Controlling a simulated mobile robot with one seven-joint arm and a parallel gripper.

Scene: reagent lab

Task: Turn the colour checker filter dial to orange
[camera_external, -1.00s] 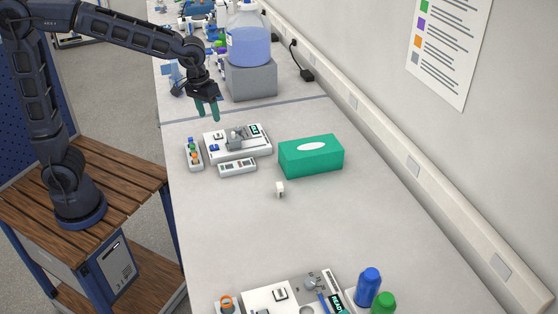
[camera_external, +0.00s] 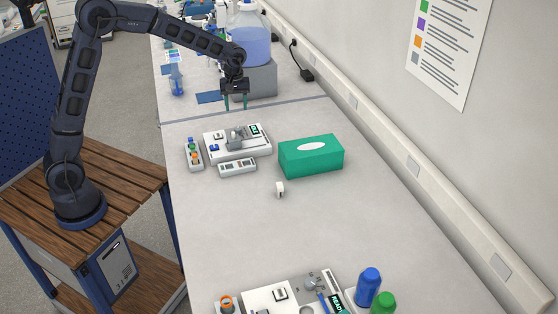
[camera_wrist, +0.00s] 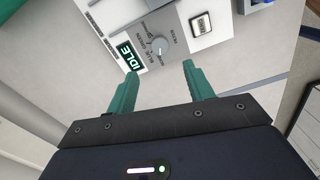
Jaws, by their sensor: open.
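The colour checker is a white and grey box (camera_external: 226,148) on the bench. In the wrist view its panel (camera_wrist: 106,14) shows a green display (camera_wrist: 130,56) reading IDLE. Beside the display is a small round grey filter dial (camera_wrist: 159,46) with several labels around it; BLUE and GREEN are readable. I cannot tell which label the dial's mark points to. My gripper (camera_external: 236,105) is open and empty, pointing down above the bench just behind the checker. In the wrist view its green fingers (camera_wrist: 160,69) are apart, with the dial ahead of the gap between them, untouched.
A rack of coloured items (camera_external: 193,154) stands left of the checker and a small tray (camera_external: 237,167) in front. A green tissue box (camera_external: 311,157) is at its right. A blue-liquid carboy (camera_external: 248,46) stands behind my gripper. Another instrument (camera_external: 270,299) is nearest the camera.

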